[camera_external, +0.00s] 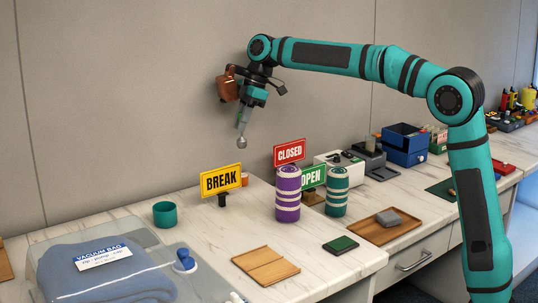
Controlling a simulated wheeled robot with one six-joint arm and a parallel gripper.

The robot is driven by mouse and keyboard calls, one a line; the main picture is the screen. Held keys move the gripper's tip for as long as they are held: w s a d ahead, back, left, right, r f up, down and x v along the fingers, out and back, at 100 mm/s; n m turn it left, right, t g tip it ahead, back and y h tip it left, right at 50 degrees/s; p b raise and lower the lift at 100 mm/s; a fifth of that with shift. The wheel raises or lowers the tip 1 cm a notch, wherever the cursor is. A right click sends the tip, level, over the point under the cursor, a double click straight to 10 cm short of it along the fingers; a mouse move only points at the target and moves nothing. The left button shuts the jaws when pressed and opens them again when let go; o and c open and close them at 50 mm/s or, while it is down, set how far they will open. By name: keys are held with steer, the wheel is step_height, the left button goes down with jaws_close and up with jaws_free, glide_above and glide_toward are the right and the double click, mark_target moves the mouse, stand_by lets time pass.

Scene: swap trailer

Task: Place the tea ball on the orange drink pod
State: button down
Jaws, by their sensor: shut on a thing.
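My gripper (243,124) points down, high above the counter near the back wall. It is shut on the tea ball (242,143), a small silvery ball that hangs at the fingertips, clear of the counter. A small orange thing (245,178), which looks like the orange drink pod, shows at the right edge of the yellow BREAK sign.
A red CLOSED sign (290,152), a purple striped roll (288,194) and a teal striped roll (337,192) stand to the right. A teal cup (165,214) stands left. Bare counter lies around the sign.

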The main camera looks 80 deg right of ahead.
mark_target(242, 147)
steer(key=shift+f, duration=4.1)
steer(key=shift+f, duration=0.1)
steer(key=c, duration=1.4)
jaws_free()
steer(key=v, duration=1.2)
